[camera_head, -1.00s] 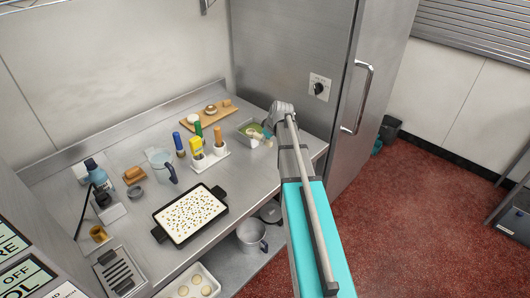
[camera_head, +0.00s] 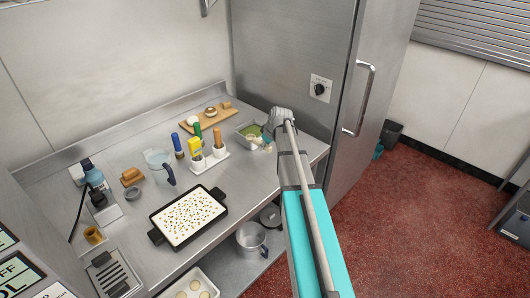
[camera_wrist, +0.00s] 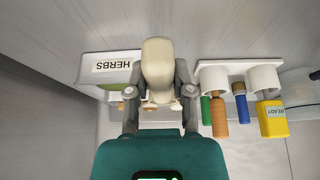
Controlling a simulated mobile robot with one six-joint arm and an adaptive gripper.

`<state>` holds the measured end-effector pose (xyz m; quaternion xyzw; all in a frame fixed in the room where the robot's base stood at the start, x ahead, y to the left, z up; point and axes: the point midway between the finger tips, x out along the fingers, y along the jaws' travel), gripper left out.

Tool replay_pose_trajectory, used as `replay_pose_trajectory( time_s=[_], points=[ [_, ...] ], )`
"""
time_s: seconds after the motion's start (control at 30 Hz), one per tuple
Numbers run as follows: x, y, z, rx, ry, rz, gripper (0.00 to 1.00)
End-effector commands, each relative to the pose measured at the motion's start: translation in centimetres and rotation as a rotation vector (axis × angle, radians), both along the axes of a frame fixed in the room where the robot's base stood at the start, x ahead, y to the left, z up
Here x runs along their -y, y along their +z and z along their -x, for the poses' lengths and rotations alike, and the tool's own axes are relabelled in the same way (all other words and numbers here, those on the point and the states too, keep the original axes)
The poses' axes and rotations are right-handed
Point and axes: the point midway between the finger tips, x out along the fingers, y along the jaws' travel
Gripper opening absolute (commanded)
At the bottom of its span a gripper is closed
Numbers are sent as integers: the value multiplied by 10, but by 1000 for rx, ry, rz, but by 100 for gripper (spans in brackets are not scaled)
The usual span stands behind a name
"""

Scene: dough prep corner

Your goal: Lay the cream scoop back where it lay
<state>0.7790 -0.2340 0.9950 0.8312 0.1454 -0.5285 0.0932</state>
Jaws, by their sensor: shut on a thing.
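My gripper (camera_wrist: 157,92) is shut on the cream scoop (camera_wrist: 157,62), which fills the space between its fingers in the wrist view. The scoop's broad pale end points away from my palm. In the head view my gripper (camera_head: 268,132) is at the back right of the steel counter, beside the herb bin (camera_head: 246,129). The bin's HERBS label (camera_wrist: 118,67) shows just left of the scoop in the wrist view. The arm hides much of the scoop in the head view, and I cannot tell whether it touches the bin or counter.
A white holder (camera_head: 222,158) with several coloured bottles and tools stands left of my gripper. A wooden board (camera_head: 222,112) lies behind it. A black-rimmed tray (camera_head: 157,218) lies at the counter's front. The tall steel cabinet (camera_head: 290,60) rises close behind the gripper. Bare counter (camera_head: 250,178) lies in front.

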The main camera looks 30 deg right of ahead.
Motion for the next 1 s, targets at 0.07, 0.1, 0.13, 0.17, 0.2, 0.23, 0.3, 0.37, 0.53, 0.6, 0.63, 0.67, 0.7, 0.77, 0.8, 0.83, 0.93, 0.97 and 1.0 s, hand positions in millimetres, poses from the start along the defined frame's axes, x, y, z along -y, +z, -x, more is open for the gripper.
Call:
replay_pose_trajectory(
  time_s=[0.07,0.1,0.13,0.17,0.2,0.23,0.3,0.37,0.53,0.6,0.63,0.67,0.7,0.77,0.8,0.83,0.93,0.97,1.0],
  points=[
    [0,-10,0,0,0,0,0],
    [0,-12,0,0,0,0,0],
    [0,-13,0,0,0,0,0],
    [0,-14,0,0,0,0,0],
    [0,-15,0,0,0,0,0],
    [0,-15,0,0,0,0,0],
    [0,-15,0,0,0,0,0],
    [0,-15,0,0,0,0,0],
    [0,-14,0,0,-1,0,0],
    [0,-15,0,0,-1,0,0],
    [0,-16,0,0,-1,0,0],
    [0,-17,0,0,-1,0,0],
    [0,-18,0,0,-1,0,0],
    [0,-19,0,0,-1,0,0],
    [0,-20,0,0,-1,0,0],
    [0,-21,0,0,-1,0,0],
    [0,-20,0,0,-1,0,39],
    [0,-20,0,0,-1,0,45],
    [0,-20,0,0,-1,0,52]
  ],
)
